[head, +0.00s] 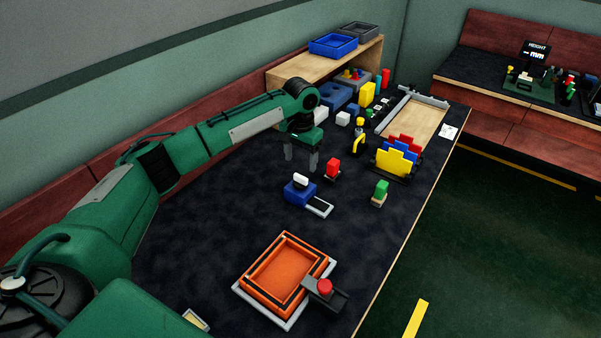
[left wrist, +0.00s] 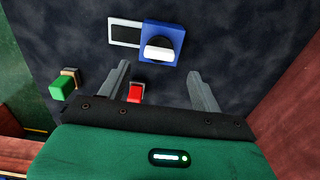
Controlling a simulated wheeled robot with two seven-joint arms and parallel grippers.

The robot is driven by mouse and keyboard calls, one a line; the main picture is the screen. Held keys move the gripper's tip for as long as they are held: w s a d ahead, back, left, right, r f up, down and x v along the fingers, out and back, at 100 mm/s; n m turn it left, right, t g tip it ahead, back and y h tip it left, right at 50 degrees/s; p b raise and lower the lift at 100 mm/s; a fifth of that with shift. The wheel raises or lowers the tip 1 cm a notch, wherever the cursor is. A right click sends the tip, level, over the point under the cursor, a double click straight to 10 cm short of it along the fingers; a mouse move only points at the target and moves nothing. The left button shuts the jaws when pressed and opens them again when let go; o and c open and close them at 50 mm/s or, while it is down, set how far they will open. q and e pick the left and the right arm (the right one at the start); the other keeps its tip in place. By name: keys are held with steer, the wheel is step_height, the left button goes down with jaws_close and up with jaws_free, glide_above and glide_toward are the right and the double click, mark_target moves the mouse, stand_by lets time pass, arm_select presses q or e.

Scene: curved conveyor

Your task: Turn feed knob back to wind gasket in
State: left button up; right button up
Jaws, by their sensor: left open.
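The feed knob (head: 300,180) is a white bar-shaped grip on a dark round base, on top of a small blue block (head: 297,194). A dark plate with a pale frame (head: 320,206) sticks out from the block's side. I cannot make out a gasket. My left gripper (head: 300,160) is open and empty, pointing down above the table, just behind the blue block. In the left wrist view the knob (left wrist: 160,50) lies just beyond the open fingertips, and the fingers do not touch it. My right gripper is not in view.
A red block (head: 333,168) stands close to the right of my gripper, and a green block (head: 380,190) is further right. An orange tray (head: 246,279) with a red button (head: 325,286) is at the front. Coloured upright plates (head: 394,163) stand right. The table's left middle is clear.

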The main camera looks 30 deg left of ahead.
mark_target(301, 176)
arm_select(q)
step_height(301, 176, down, 6)
steer(key=shift+f, duration=0.15)
steer(key=shift+c, duration=0.3)
steer(key=c, duration=0.9)
